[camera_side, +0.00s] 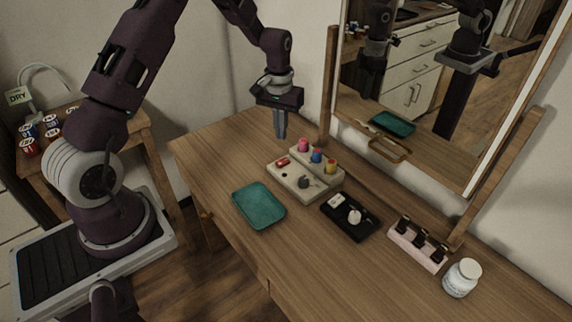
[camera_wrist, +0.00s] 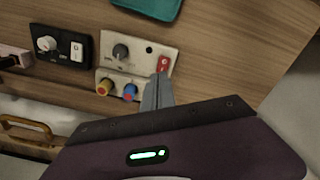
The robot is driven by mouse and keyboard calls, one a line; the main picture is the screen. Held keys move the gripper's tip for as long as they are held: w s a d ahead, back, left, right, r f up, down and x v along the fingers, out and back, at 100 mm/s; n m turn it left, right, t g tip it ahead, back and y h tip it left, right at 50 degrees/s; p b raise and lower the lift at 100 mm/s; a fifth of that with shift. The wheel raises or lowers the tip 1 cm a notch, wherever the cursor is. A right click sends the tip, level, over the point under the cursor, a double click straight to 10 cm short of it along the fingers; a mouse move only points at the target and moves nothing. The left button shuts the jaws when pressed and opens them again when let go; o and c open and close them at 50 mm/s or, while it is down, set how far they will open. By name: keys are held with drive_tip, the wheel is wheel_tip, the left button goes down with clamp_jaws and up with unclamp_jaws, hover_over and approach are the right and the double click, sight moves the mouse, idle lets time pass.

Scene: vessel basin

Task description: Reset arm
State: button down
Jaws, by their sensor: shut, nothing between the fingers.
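My gripper (camera_side: 280,132) hangs pointing down above the back left part of the wooden dresser top, behind the beige control panel. Its fingers are together with nothing between them. In the wrist view the fingertips (camera_wrist: 161,78) show in front of the beige panel (camera_wrist: 140,48), close to its red rocker switch (camera_wrist: 164,64). In the side view the beige panel (camera_side: 276,182) carries a red switch, a dark knob and pink, blue and yellow buttons. I cannot tell the exact height of the fingertips above the dresser.
A teal tray (camera_side: 259,205) lies in front of the panel. A black switch box (camera_side: 365,229), a pink rack (camera_side: 407,250) with dark bottles and a white jar (camera_side: 462,278) stand to the right. A framed mirror (camera_side: 440,150) rises behind. A side table with cans (camera_side: 30,147) is far left.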

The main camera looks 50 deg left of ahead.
drive_tip(key=s+d+r+m+t, duration=0.1)
drive_tip(key=s+d+r, duration=0.3)
drive_tip(key=r, duration=0.5)
drive_tip(key=s+d+r+m+t, duration=0.1)
drive_tip(key=s+d+r, duration=0.35)
drive_tip(key=r, duration=0.45)
drive_tip(key=s+d+r+m+t, duration=0.1)
drive_tip(key=s+d+r, duration=0.1)
drive_tip(key=s, duration=0.8)
drive_tip(key=s+d+r+m+t, duration=0.2)
drive_tip(key=s+d+r, duration=0.1)
drive_tip(key=s, duration=0.7)
drive_tip(key=shift+d+m, duration=0.3)
drive_tip(key=shift+d, duration=0.6)
